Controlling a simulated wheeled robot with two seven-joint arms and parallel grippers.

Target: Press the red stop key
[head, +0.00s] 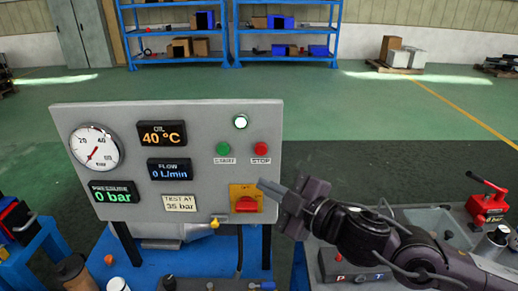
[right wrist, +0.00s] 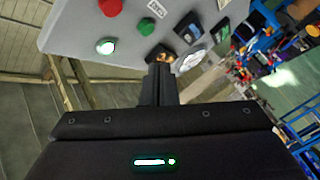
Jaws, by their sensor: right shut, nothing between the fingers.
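The red stop key (head: 261,149) is a round button above a STOP label on the upright grey panel (head: 140,228). A green start key (head: 223,149) sits to its left, and a lit white lamp (head: 241,121) is above. In the right wrist view the red key (right wrist: 110,7) is at the top edge, near the green key (right wrist: 146,26). My right gripper (head: 264,186) is shut and empty, its tips below the red key in the head view. I cannot tell their gap from the panel. My left gripper is not in view.
A red rotary switch (head: 246,204) on a yellow plate sits just below my right fingertips. The panel also carries a pressure gauge (head: 95,148) and displays reading 40 °C, 0 L/min and 0 bar. A red-handled device (head: 487,205) stands at the right. Blue shelves (head: 232,60) are far behind.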

